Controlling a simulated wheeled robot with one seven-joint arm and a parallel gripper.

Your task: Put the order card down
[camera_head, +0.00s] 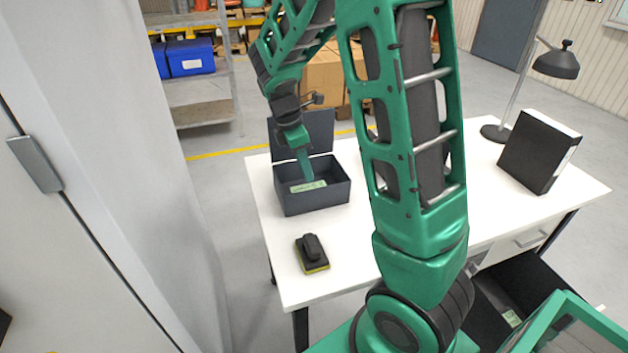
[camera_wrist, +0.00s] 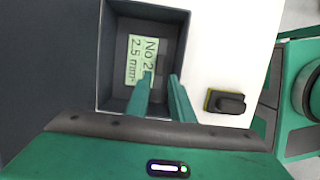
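The order card (camera_wrist: 138,58) is pale green with dark print reading "No 2" and "2.5 mm²", partly covered by one finger in the wrist view. It appears to lie flat inside the dark grey open box (camera_head: 315,204), and it also shows in the head view (camera_head: 301,188). My gripper (camera_wrist: 161,76) reaches down into the box. Its two fingers stand apart with a gap between them, and one fingertip overlaps the card's edge in the picture. Whether that fingertip touches the card I cannot tell. The gripper also shows in the head view (camera_head: 308,179).
The box stands on a white table (camera_head: 272,232) with its lid (camera_head: 316,134) raised behind. A black and yellow device (camera_head: 312,254) lies in front. A black binder (camera_head: 540,151) and a lamp (camera_head: 556,63) stand at right. A white cabinet (camera_head: 120,150) is close at left.

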